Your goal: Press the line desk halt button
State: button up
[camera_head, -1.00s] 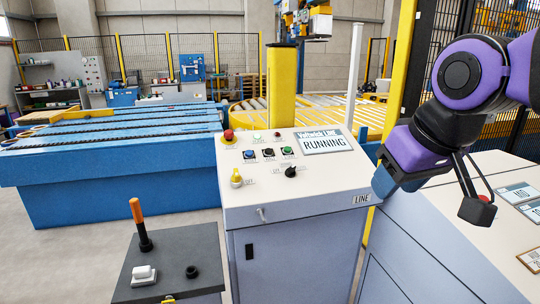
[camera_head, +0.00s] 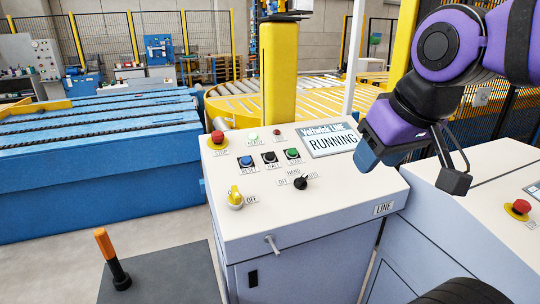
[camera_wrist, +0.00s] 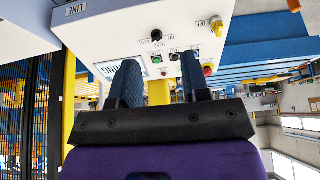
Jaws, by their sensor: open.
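The line desk (camera_head: 250,212) has a sloped white top with a row of three buttons. The black button (camera_head: 269,157), with a label that seems to read HALT, is in the middle. A blue button (camera_head: 246,161) is on its left and a green button (camera_head: 292,153) on its right. My gripper (camera_head: 371,154) is above the desk's right side, right of the display and apart from the buttons. In the wrist view my open, empty gripper (camera_wrist: 157,78) points toward the panel. The black button (camera_wrist: 174,57) shows between its fingers; the blue one is mostly hidden.
A red stop button (camera_head: 217,139), a yellow switch (camera_head: 235,196) and a black selector knob (camera_head: 300,182) surround the row. The display (camera_head: 328,140) reads RUNNING. A yellow post (camera_head: 280,75) stands behind. Another desk with a red button (camera_head: 519,207) is at right.

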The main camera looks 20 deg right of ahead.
jog(key=shift+c, duration=0.2)
grip_shut()
dwell(1.4)
